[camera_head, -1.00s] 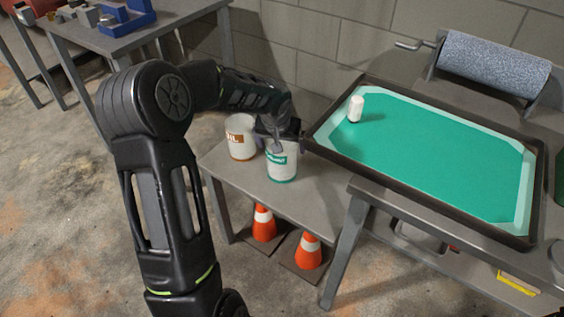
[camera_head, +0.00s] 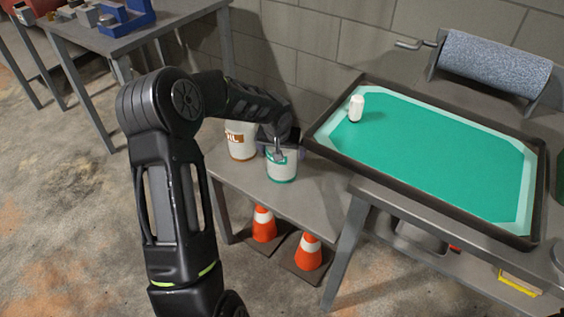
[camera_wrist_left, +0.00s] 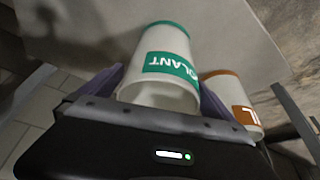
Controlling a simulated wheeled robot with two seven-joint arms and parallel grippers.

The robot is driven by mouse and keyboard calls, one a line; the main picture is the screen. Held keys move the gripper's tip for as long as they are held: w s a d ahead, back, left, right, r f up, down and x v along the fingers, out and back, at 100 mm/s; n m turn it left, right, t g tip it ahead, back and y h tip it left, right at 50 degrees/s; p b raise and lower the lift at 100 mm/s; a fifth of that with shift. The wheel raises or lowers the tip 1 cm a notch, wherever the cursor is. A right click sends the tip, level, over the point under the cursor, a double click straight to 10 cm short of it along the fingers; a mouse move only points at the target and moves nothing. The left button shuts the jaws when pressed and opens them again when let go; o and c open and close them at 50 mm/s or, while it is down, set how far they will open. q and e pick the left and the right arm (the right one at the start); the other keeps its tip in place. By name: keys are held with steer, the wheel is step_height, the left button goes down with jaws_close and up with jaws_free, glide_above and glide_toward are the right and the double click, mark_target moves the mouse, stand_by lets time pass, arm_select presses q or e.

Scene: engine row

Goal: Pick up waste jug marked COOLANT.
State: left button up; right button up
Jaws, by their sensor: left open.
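The COOLANT jug (camera_head: 282,174) is white with a green label and green bottom edge. It stands upright on the small grey side table (camera_head: 318,190). In the left wrist view, the open fingers lie on either side of the COOLANT jug (camera_wrist_left: 160,93). I cannot tell whether they touch it. The gripper hides the jug's top in the head view. My right gripper is not in view.
A white jug with an orange label ending in "IL" (camera_head: 241,151) stands close beside the COOLANT jug, near one finger. A green-lined tray (camera_head: 430,155) with a white bottle (camera_head: 356,108) is on the bench to the right. Orange cones (camera_head: 308,252) stand under the side table.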

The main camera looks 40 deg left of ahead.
arm_select(q)
steer(key=shift+c, duration=0.2)
steer(key=c, duration=1.4)
step_height(320, 180, up, 10)
steer(key=p, duration=0.1)
steer(key=shift+p, duration=0.3)
